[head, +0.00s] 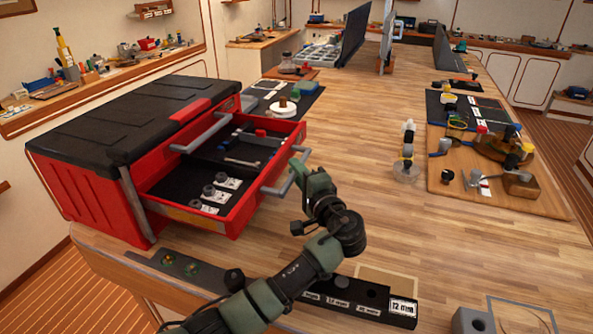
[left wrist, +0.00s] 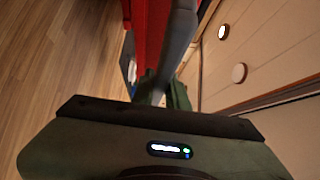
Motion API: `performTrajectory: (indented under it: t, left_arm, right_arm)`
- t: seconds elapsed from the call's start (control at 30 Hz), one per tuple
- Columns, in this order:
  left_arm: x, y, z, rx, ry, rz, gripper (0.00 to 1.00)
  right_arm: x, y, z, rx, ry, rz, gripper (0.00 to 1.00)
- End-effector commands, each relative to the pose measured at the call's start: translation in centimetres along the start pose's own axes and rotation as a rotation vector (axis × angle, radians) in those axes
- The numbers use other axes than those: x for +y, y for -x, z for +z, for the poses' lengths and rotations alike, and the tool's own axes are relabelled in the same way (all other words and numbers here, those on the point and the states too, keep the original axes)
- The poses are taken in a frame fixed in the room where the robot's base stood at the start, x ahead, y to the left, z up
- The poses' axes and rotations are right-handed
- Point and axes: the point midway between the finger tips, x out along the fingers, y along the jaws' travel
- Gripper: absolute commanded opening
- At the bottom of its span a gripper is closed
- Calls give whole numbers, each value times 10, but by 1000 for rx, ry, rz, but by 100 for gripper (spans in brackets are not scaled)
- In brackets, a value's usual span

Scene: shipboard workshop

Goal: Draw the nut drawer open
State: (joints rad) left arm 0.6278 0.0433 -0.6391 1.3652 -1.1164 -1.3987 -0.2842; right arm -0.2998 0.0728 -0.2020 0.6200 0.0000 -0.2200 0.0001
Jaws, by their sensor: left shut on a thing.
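The red tool chest (head: 85,195) with a black lid stands at the left of the bench. Its nut drawer (head: 235,222) is out toward the right, with several grey nuts (head: 208,191) beside white labels on its dark liner. The drawer's grey bar handle (head: 272,190) is at its front; a grey bar also shows in the left wrist view (left wrist: 178,40). My left gripper (head: 301,172) is shut on this handle. Its fingertips are partly hidden. My right gripper is in neither view.
A black strip (head: 340,293) with sockets and a "12 mm" label lies along the near edge, beneath my left arm. A wooden board (head: 500,195) with parts lies at the right. The middle of the bench (head: 350,130) is clear.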

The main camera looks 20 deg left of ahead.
Motion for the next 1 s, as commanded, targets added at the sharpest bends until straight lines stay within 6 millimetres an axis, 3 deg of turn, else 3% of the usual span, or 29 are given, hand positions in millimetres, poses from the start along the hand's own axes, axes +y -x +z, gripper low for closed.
performTrajectory:
  t: [0.03,0.07,0.1,0.13,0.47,1.0]
  left_arm:
    - [2,0,1,-3,-2,3,0]
    - [2,0,1,-3,-2,3,23]
    - [2,0,1,-3,-2,3,34]
    - [2,0,1,-2,-2,3,36]
    - [1,2,0,0,0,1,36]
    - [2,75,0,-1,1,3,36]
  right_arm:
    - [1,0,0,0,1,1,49]
    - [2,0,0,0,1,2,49]
    - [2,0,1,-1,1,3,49]
    - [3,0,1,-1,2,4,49]
    - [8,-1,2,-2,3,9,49]
    - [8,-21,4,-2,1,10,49]
